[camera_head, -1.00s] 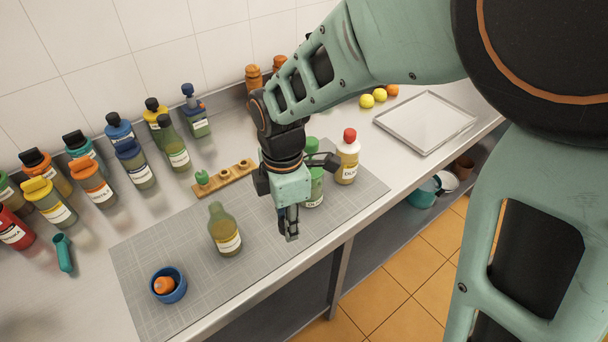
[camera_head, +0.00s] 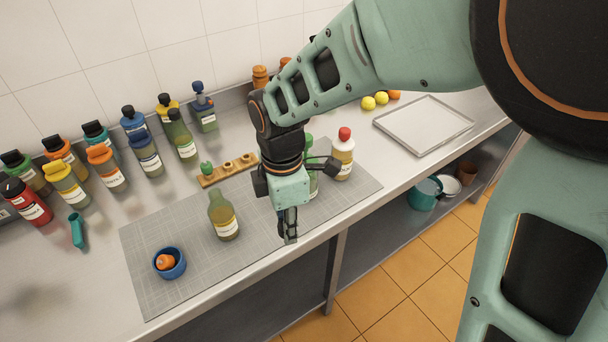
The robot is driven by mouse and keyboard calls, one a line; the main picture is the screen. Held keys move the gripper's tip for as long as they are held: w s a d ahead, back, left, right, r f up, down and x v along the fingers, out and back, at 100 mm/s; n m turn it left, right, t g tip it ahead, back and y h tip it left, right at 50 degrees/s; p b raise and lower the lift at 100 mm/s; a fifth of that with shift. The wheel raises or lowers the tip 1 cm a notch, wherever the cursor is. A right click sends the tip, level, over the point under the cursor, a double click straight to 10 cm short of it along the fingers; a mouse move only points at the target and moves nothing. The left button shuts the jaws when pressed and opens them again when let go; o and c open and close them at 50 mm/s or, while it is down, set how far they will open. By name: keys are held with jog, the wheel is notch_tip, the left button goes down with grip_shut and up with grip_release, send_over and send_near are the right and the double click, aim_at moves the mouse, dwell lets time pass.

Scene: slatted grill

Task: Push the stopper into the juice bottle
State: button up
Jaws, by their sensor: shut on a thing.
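An open-necked olive-green bottle (camera_head: 223,216) with a pale label stands upright on the grey mat (camera_head: 190,287). It has no stopper in its mouth; I cannot read whether it is the juice bottle. My gripper (camera_head: 288,238) points down over the front of the mat, to the right of this bottle and apart from it. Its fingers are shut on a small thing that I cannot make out. A wooden rack (camera_head: 232,169) behind the mat has a green stopper (camera_head: 207,169) at its left end.
A blue bowl (camera_head: 172,273) with an orange thing (camera_head: 165,262) stands at the mat's left. A red-capped bottle (camera_head: 342,158) and a partly hidden green-capped one stand behind my gripper. Several bottles line the wall at left. An empty tray (camera_head: 424,124) lies at right.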

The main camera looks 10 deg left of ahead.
jog(key=o, duration=0.4)
grip_shut()
jog(key=shift+r+p, duration=0.95)
jog(key=shift+r, duration=2.05)
jog(key=shift+w+d, duration=0.1)
